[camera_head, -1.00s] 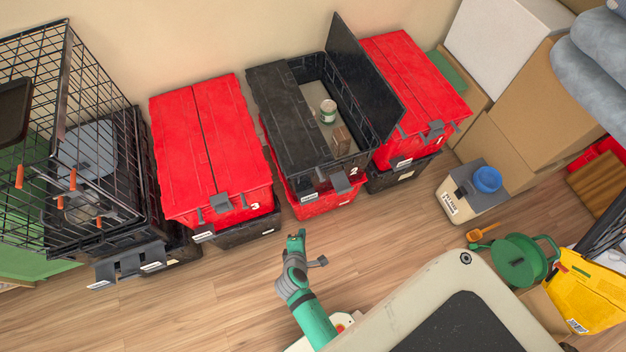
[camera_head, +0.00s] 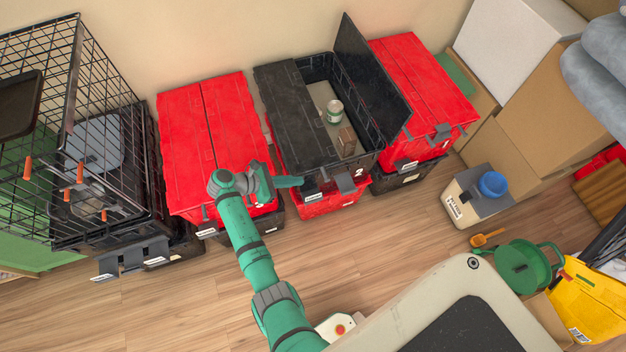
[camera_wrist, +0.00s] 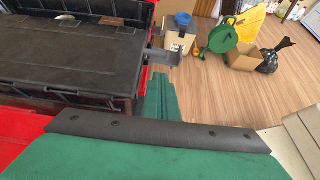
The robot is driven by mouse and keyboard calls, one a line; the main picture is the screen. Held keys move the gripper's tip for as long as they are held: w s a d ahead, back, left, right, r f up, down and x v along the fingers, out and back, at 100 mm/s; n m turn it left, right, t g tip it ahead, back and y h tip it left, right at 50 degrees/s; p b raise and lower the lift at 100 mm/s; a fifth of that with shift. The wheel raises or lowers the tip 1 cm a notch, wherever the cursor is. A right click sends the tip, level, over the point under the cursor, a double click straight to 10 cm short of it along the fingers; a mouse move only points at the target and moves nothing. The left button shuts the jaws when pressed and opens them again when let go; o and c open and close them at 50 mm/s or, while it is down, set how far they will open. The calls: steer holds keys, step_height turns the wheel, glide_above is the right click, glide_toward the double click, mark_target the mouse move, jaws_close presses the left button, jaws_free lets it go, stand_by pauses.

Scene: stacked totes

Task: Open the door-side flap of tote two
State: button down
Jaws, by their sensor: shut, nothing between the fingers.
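Tote two (camera_head: 362,170) is black and sits on a red tote. Its left flap (camera_head: 295,115) is down and closed. Its right flap (camera_head: 372,78) stands up, leaving that half open. A tin can (camera_head: 334,111) and a small brown box (camera_head: 347,140) lie inside. My gripper (camera_head: 298,182) is shut and empty, its fingers pointing right at the front left corner of tote two; touching or apart cannot be told. In the wrist view, the shut fingers (camera_wrist: 160,95) are beside the black flap (camera_wrist: 70,55) and a grey latch (camera_wrist: 163,57).
Red tote three (camera_head: 205,125) stands left, partly behind my arm. Red tote one (camera_head: 430,85) stands right, close to the raised flap. A wire crate (camera_head: 75,130) is far left. A pet-food bin (camera_head: 470,195) stands on the right. The floor in front (camera_head: 390,225) is clear.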

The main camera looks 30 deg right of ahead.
steer(key=x, duration=1)
steer(key=shift+r, duration=0.15)
